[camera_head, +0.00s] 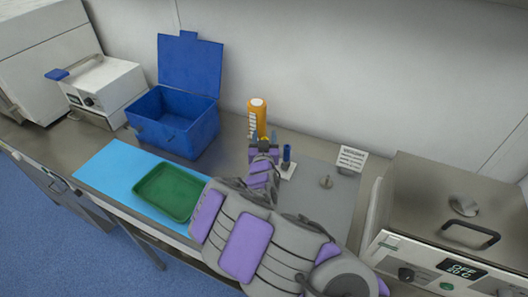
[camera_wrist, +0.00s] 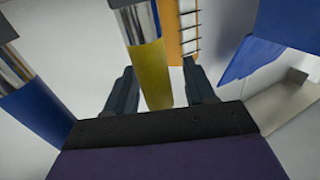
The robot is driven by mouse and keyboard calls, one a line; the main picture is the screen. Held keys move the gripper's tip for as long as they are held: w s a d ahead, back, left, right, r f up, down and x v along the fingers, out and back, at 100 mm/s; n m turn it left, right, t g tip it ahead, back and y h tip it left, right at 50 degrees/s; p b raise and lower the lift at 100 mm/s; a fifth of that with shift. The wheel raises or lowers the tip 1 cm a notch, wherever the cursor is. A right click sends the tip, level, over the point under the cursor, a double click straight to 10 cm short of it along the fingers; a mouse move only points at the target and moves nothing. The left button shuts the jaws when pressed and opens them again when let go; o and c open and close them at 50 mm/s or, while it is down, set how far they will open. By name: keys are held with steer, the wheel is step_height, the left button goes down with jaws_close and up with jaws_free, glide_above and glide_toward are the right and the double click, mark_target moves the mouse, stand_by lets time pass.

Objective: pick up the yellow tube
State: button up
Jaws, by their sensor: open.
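The yellow tube (camera_wrist: 152,72) stands out in the middle of the wrist view, with a silvery band and a dark blue end at the top of the picture. My gripper (camera_wrist: 158,78) is open, with one dark finger on each side of the tube. A gap shows on the left of the tube and a wider one on the right, so the fingers do not look closed on it. In the head view my gripper (camera_head: 263,138) is at the back of the counter, and my arm and gripper hide most of the tube.
An orange bottle (camera_head: 257,112) stands just behind my gripper. A blue tube (camera_head: 287,153) stands close on its right. A blue open box (camera_head: 172,138), a green tray (camera_head: 172,190) on a light blue mat (camera_head: 103,165), and a heating device (camera_head: 440,250) flank the area.

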jaws_close()
stand_by(0.3)
